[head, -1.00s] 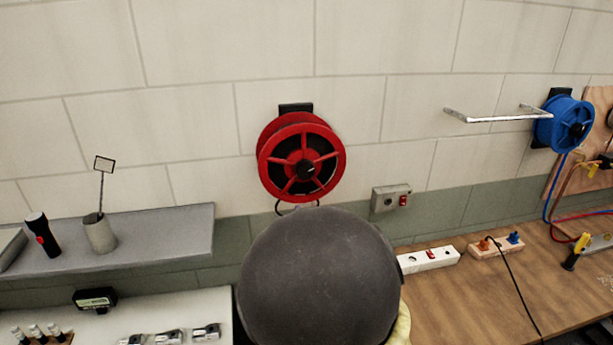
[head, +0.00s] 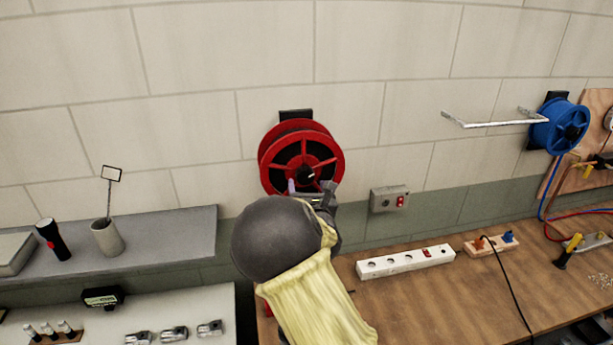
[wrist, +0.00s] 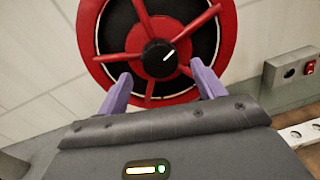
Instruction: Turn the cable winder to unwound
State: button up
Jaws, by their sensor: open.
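The red cable winder (head: 301,160) is a spoked reel mounted on the wall near the middle of the head view. In the wrist view the winder (wrist: 222,40) fills the upper middle, with a black hub knob (wrist: 160,57) bearing a white mark that points to the upper right. My gripper (head: 308,187) is in front of the winder's lower part. In the wrist view its two purple fingers (wrist: 163,82) are spread, one on each side below the knob, with nothing between them. Whether a fingertip touches the reel cannot be told.
A wall switch box (head: 389,199) is right of the winder. A blue reel (head: 560,126) and a metal bar (head: 490,123) project from the wall at right. A power strip (head: 405,261) lies on the wooden bench. A grey shelf (head: 160,231) holds a flashlight (head: 53,239) and a cup (head: 107,238).

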aim_at(305, 175)
jog(key=shift+p+x, duration=0.4)
jog(key=shift+x, duration=1)
jog(key=c, duration=1)
